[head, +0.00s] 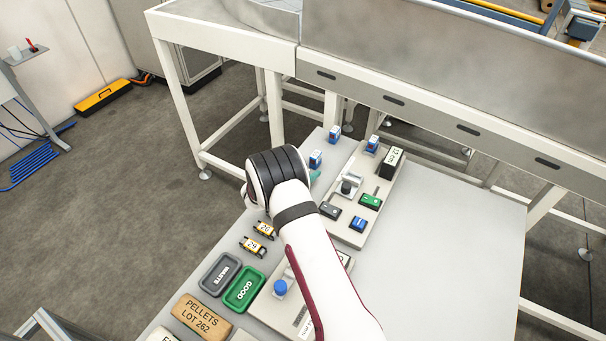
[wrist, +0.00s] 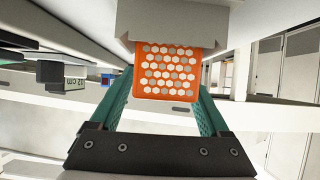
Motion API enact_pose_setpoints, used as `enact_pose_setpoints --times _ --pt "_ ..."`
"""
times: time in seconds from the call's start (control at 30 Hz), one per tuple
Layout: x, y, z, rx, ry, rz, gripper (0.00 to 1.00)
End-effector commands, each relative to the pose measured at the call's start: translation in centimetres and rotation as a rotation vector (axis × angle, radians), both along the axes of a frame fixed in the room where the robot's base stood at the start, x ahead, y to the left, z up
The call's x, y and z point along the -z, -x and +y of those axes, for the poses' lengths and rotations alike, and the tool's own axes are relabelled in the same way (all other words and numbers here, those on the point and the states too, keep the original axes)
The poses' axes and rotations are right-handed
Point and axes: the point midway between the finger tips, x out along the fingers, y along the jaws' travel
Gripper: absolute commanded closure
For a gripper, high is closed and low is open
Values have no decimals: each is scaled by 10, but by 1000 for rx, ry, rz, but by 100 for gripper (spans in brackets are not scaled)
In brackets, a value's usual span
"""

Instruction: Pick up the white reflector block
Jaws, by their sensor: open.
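In the wrist view, an orange block (wrist: 168,78) has a face of white and grey hexagons. It looks like the reflector block, though its body is orange, not white. It meets a pale grey block-like support (wrist: 175,22) at the top of the picture. My gripper (wrist: 166,92) is open, with one green finger on each side of the orange block. I cannot tell whether either finger touches it. In the head view my white arm and black wrist hide the orange block and nearly all of my gripper; only a teal bit of it (head: 314,176) shows.
Grey WASTE (head: 220,274) and green GOOD (head: 244,289) trays lie in front. The table's right side is clear.

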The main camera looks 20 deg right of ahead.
Motion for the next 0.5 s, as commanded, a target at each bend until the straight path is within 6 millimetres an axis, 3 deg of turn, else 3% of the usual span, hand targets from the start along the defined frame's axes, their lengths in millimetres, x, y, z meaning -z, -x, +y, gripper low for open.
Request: enact_pose_setpoints --times 0.03,0.4,0.5 --pt "0 0 0 0 0 0 20" --pt "0 0 0 0 -1 -1 87" --pt "0 0 0 0 -1 -1 100"
